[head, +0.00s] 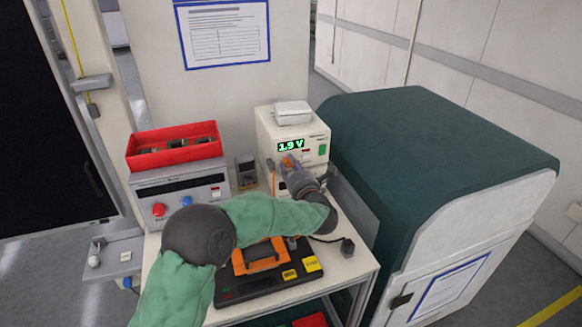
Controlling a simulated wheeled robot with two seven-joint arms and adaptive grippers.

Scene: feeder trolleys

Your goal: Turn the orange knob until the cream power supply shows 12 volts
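The cream power supply (265,138) stands at the back of the trolley top. Its green display (291,145) reads 1.9 V. The orange knob (287,160) is on its front below the display, partly hidden by my gripper. My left gripper (289,167) reaches in from the left, with its fingertips at the knob. Its fingers are too small and too covered to tell whether they grip the knob. My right gripper is not in view.
A grey box (180,188) with a red button carries a red tray (174,147). A black and orange case (262,255) lies under my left arm. A pale box (293,112) sits on the supply. A large green-topped cabinet (430,150) stands close on the right.

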